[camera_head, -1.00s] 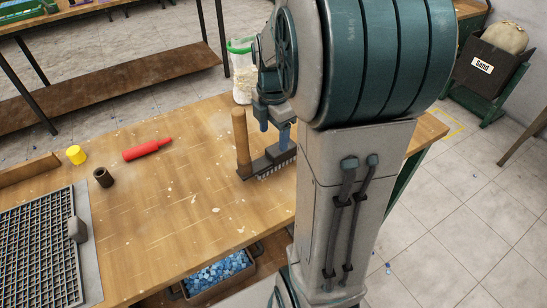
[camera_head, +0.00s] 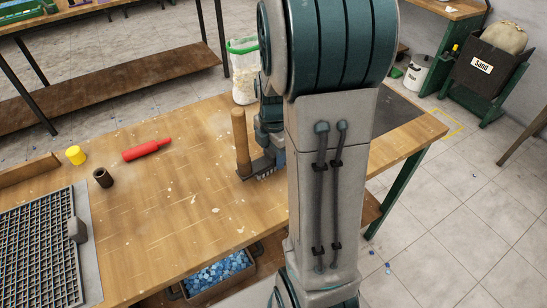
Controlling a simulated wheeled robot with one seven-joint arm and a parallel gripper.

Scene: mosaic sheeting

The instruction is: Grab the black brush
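The black brush (camera_head: 262,169) lies on the wooden workbench, bristles down, near the middle of the head view. An upright wooden handle (camera_head: 240,140) rises at its left end. Its right end is hidden behind my arm. My gripper (camera_head: 276,155) is low over the right part of the brush, close to it or touching it. My arm covers much of the gripper, so I cannot tell whether the fingers are open or shut on the brush.
A red bottle (camera_head: 147,150), a yellow jar (camera_head: 76,155) and a dark cup (camera_head: 103,178) stand or lie to the left. A mosaic grid (camera_head: 40,250) fills the near left. The bench middle (camera_head: 185,210) is clear.

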